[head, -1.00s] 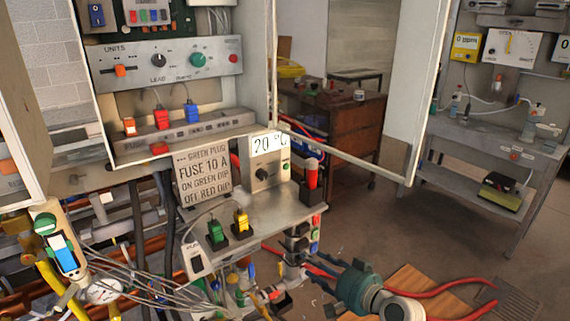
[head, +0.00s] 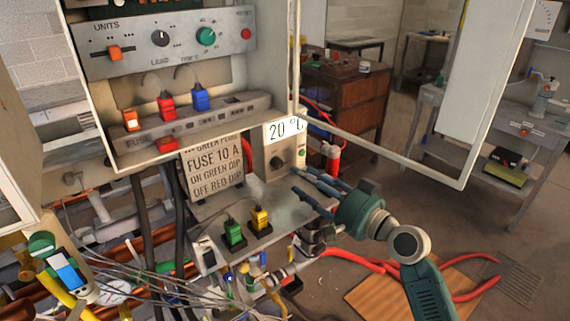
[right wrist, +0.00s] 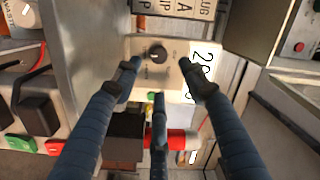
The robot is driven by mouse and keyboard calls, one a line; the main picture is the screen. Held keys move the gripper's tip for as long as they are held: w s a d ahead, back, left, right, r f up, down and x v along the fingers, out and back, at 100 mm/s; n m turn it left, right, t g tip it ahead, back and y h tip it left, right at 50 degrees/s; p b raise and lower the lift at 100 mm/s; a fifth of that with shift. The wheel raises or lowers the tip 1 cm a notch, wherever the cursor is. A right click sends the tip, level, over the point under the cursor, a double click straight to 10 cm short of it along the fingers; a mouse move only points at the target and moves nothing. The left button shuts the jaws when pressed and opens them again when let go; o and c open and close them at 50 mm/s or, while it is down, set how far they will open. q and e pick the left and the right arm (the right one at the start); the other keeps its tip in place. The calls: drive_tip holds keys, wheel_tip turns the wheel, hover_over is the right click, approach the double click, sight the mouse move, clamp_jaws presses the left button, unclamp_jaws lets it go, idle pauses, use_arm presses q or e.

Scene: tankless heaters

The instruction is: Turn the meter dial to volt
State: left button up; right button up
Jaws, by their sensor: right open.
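The meter is a pale box (head: 270,150) with a "20 °C" display, on the metal shelf beside the sign. Its black round dial (head: 278,163) is on the front, below the display. In the right wrist view the dial (right wrist: 157,54) lies just beyond and between the fingertips, with none seen touching it. The marks around it are too small to read. My right gripper (head: 310,184) is open and empty, in front of the meter and to its right; its spread fingers also show in the right wrist view (right wrist: 160,75). My left gripper is not in view.
A "FUSE 10 A" sign (head: 214,170) stands left of the meter. Green (head: 233,232) and yellow (head: 260,217) plugs sit on the shelf in front. A red cylinder (head: 333,160) stands right of the meter, close under the fingers. An open cabinet door frame (head: 400,163) extends to the right.

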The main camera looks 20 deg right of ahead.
sight(280, 164)
drive_tip(key=p+x, duration=0.1)
drive_tip(key=x, duration=0.6)
drive_tip(key=shift+w+a, duration=0.15)
drive_tip(key=shift+a, duration=0.05)
clamp_jaws()
